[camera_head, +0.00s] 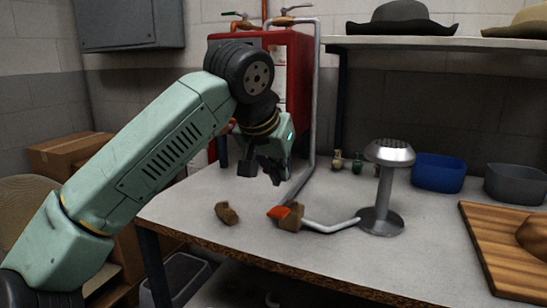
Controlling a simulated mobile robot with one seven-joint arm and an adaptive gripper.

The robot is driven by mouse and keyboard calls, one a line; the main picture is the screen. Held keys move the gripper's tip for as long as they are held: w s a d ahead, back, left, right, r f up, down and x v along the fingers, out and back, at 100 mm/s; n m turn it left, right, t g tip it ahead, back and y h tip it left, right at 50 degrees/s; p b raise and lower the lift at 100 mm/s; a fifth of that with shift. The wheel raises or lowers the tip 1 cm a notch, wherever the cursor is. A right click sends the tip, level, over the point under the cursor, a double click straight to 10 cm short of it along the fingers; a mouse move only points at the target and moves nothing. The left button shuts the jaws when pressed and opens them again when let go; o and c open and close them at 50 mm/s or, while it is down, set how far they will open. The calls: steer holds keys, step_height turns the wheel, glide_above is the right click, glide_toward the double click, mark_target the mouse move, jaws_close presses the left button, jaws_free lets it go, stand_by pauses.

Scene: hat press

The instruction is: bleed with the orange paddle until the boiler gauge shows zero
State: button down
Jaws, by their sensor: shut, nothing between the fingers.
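A small orange paddle (279,212) lies low on the table, at the end of a bent silver pipe that runs to the foot of a steel stand (381,206). A brown lump (294,217) sits against the paddle's right side. My gripper (262,173) is shut and empty, above the table, up and left of the paddle and apart from it. The red boiler (299,75) stands behind my arm. I cannot make out a gauge or its reading; my arm covers much of the boiler's front.
Another brown lump (226,213) lies near the table's front edge. Small bottles (357,163), a blue bowl (438,172) and a grey bowl (516,184) stand behind. A wooden board (490,247) is at right. Valve handles (291,20) top the boiler; hats sit on a shelf (440,42).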

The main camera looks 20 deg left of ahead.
glide_above(280, 211)
steer(key=f, duration=0.4)
steer(key=shift+w, duration=0.2)
steer(key=shift+s+f, duration=0.1)
steer(key=shift+f, duration=0.55)
